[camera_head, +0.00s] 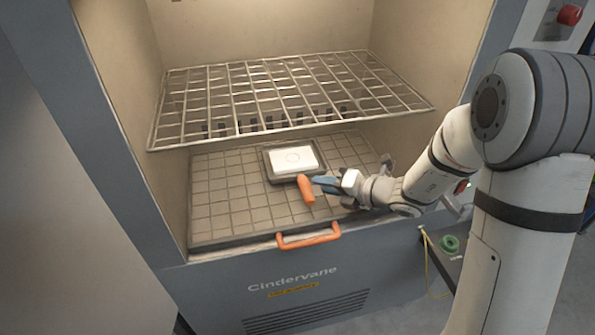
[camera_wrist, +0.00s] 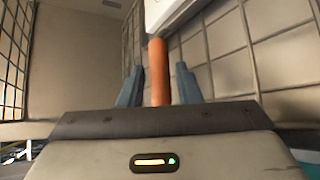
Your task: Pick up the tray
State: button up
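A small dark-rimmed tray (camera_head: 267,166) with a white block on it lies on the tiled floor of the lit chamber, below the wire rack. Its orange handle (camera_head: 306,190) points toward the front. The handle also shows upright in the wrist view (camera_wrist: 158,70), below the pale edge of the tray (camera_wrist: 172,12). My gripper (camera_head: 322,184) is at the handle, coming from the right. In the wrist view its two blue-grey fingers stand one on each side of the handle, with a narrow gap on both sides. The gripper is open; the head view partly hides the far finger.
A wire rack (camera_head: 285,95) spans the chamber above the tray and my gripper. The tiled floor (camera_head: 220,200) has a separate orange pull handle (camera_head: 308,238) at its front edge. Chamber walls stand left and right. The floor left of the tray is clear.

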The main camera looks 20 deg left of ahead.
aim_at(309, 185)
jog(key=x, duration=0.3)
jog(key=s+x, duration=0.1)
jog(key=shift+w+a+f, duration=0.2)
jog(key=shift+a+f, duration=0.05)
jog(key=shift+a, duration=0.2)
jog(key=shift+w+a+f, duration=0.15)
jog(key=shift+a, duration=0.15)
grip_shut()
